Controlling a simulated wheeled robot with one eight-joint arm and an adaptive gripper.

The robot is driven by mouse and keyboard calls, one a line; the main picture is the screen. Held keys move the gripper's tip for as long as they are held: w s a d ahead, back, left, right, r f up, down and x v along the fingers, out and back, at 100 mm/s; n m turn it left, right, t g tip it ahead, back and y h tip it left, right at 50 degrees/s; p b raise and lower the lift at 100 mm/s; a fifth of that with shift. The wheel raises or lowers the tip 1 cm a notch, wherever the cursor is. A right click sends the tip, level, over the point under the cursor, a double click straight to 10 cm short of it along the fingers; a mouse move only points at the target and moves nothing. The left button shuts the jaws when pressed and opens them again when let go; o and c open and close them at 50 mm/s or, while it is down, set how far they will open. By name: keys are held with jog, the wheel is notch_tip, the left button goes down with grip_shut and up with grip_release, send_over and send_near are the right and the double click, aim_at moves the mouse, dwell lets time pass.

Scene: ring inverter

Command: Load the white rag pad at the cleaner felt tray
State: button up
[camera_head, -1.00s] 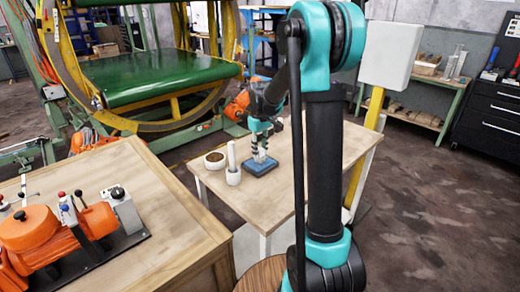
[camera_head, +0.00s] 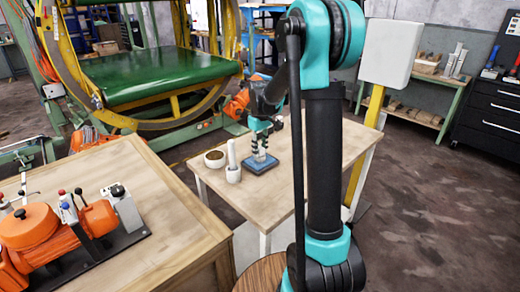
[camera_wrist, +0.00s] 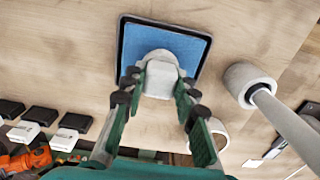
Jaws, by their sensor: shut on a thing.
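The white rag pad (camera_wrist: 158,80) is held between the fingertips of my gripper (camera_wrist: 155,93) in the wrist view. Its rounded white part lies over the blue felt of the cleaner felt tray (camera_wrist: 133,42), which has a dark rim. In the head view the tray (camera_head: 249,169) lies on the wooden table, and my gripper (camera_head: 260,152) points down right above it. The pad is too small there to tell whether it touches the felt. Part of the felt is hidden behind the pad.
A white mortar-like cup with an upright rod (camera_head: 233,172) stands close left of the tray, with a round bowl (camera_head: 214,160) beyond it. Several black and white blocks (camera_wrist: 42,115) lie at left in the wrist view. The table's front right (camera_head: 275,205) is clear.

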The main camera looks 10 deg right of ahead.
aim_at(260, 148)
jog(key=shift+f, duration=0.3)
dwell(1.1)
jog(key=shift+r, duration=0.1)
jog(key=shift+r, duration=3.4)
